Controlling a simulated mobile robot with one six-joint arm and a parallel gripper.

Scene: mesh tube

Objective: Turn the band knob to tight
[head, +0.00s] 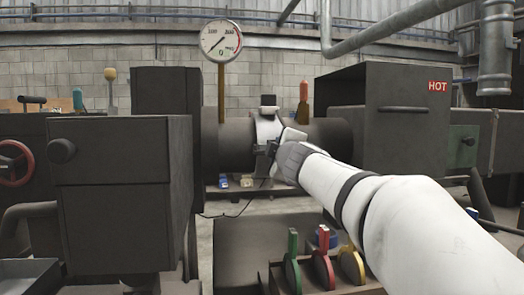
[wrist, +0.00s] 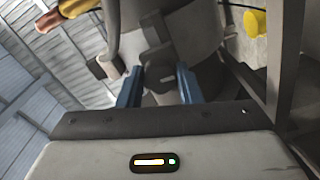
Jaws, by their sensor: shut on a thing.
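A pale band (head: 268,128) wraps the dark horizontal tube (head: 235,146) at the centre of the head view. A dark block (head: 268,101) sits on top of the band. My gripper (head: 268,149) is at the band's front face. In the wrist view the blue fingers of my gripper (wrist: 158,84) are shut on the dark band knob (wrist: 158,58), one on each side of it.
A pressure gauge (head: 221,41) stands above the tube. A box marked HOT (head: 385,140) is at the right and a dark cabinet (head: 120,190) at the left. Green (head: 293,262), red (head: 322,268) and yellow (head: 351,265) handles stand in a rack below my arm.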

